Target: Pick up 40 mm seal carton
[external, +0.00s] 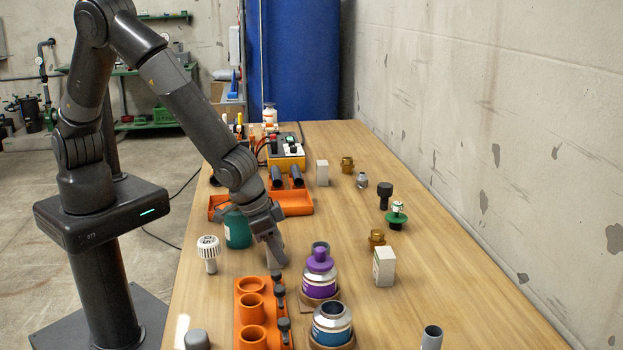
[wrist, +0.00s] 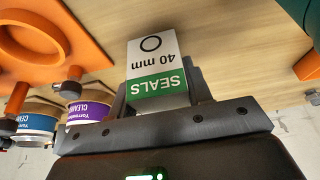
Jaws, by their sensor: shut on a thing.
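The 40 mm seal carton (wrist: 153,62) is white with a green band reading SEALS and a ring mark, upside down in the wrist view. My gripper (wrist: 158,97) is shut on it, with a finger on either side. In the external view my gripper (external: 274,255) points down at the table behind the orange rack, and its fingers largely hide the carton. I cannot tell whether the carton touches the table.
An orange rack (external: 241,312) stands in front of my gripper, purple (external: 320,284) and blue (external: 332,326) cleaner cans to its right. A green container (external: 237,231) is close on the left. Another white carton (external: 384,267) stands right. The table's right edge strip is clear.

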